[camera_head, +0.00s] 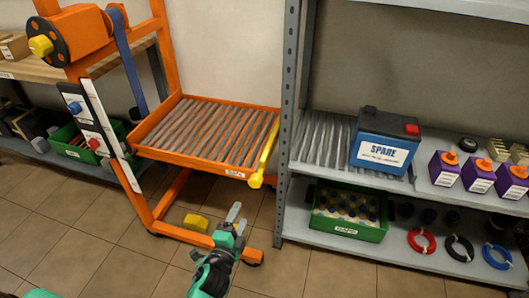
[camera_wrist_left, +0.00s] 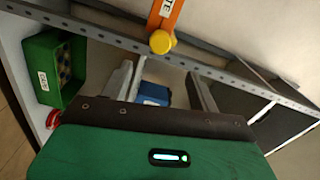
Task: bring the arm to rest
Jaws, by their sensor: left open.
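My left gripper (camera_head: 235,222) reaches in from the bottom of the head view, green with grey fingers. It is in front of the orange lift cart's roller tray (camera_head: 205,138) and left of the grey shelf. In the left wrist view its two fingers (camera_wrist_left: 160,85) stand apart with nothing held between them. A blue patch (camera_wrist_left: 153,94), probably the spare battery, shows beyond the gap. My right gripper is not in view.
The blue spare battery (camera_head: 385,140) stands on the shelf's upper level (camera_head: 440,186). A green crate of caps (camera_head: 347,215) and coloured rings sit below. A yellow-ended bar (camera_head: 264,155) runs along the tray's right side. Open tiled floor (camera_head: 120,255) lies at front left.

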